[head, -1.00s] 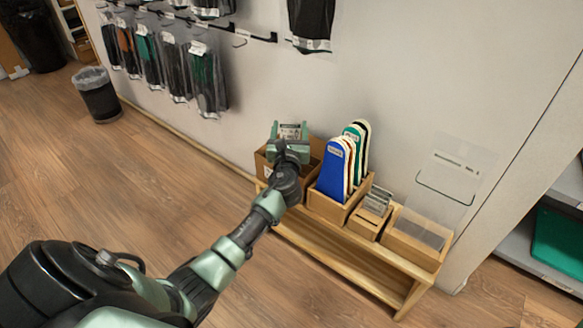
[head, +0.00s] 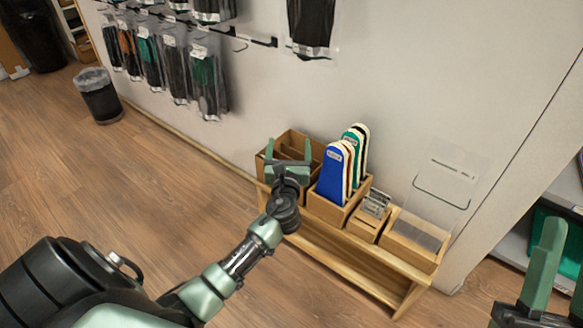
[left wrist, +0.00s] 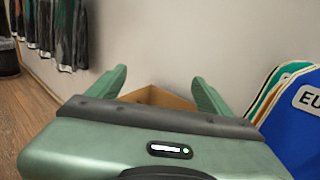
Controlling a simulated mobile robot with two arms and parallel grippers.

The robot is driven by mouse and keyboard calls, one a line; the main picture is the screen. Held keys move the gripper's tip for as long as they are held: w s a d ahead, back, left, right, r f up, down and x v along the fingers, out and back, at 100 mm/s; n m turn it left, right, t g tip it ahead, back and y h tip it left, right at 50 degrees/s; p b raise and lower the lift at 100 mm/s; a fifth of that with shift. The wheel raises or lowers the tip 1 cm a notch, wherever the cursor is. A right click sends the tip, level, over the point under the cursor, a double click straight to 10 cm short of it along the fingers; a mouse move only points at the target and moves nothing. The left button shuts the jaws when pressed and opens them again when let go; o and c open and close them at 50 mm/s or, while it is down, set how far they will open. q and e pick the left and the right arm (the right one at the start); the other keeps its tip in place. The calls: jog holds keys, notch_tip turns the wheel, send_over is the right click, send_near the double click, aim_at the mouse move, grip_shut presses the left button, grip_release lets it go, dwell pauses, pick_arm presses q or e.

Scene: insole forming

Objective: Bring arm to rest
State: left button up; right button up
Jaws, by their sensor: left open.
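My left gripper (head: 288,150) is open, with its two green fingers apart and nothing between them. In the head view it is over the front of a brown open box (head: 293,138) at the left end of the wooden bench. In the left wrist view its fingers (left wrist: 158,88) are spread, with the brown box (left wrist: 158,97) beyond them. My right gripper (head: 560,285) shows at the lower right edge, partly cut off, with its fingers apart.
The wooden bench (head: 340,268) also holds a box of upright insoles (head: 331,176), a small card holder (head: 374,207) and a tray with a clear panel (head: 416,236). Packets (head: 205,80) hang on the wall. A bin (head: 100,98) stands left.

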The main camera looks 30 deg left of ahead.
pick_arm(q)
jog(key=shift+s+d, duration=0.35)
jog(key=shift+s, duration=0.3)
pick_arm(e)
jog(key=shift+w+a+f+g+h, duration=0.1)
jog(key=shift+w+f+g+h, duration=0.35)
jog(key=shift+w+f, duration=0.25)
